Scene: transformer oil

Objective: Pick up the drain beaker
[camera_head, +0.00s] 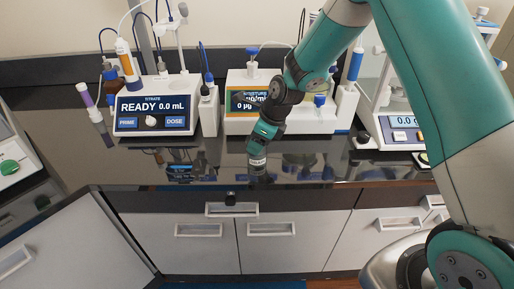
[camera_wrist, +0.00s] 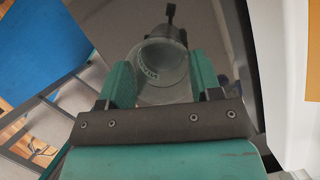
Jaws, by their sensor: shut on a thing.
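The drain beaker (camera_wrist: 163,82) is a clear glass vessel with faint white markings. In the wrist view it sits between the two green fingers of my gripper (camera_wrist: 161,70), which is shut on it. In the head view my gripper (camera_head: 258,163) is low over the glossy dark counter, near its front edge. The beaker is too small and dark there to make out clearly. I cannot tell whether its base touches the counter.
A dark fitting with a stem (camera_wrist: 170,17) shows just beyond the beaker. A titrator (camera_head: 150,113) and a moisture instrument (camera_head: 250,104) stand behind my gripper. A balance (camera_head: 402,130) stands at the right. Drawers (camera_head: 270,240) lie below the counter's front edge.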

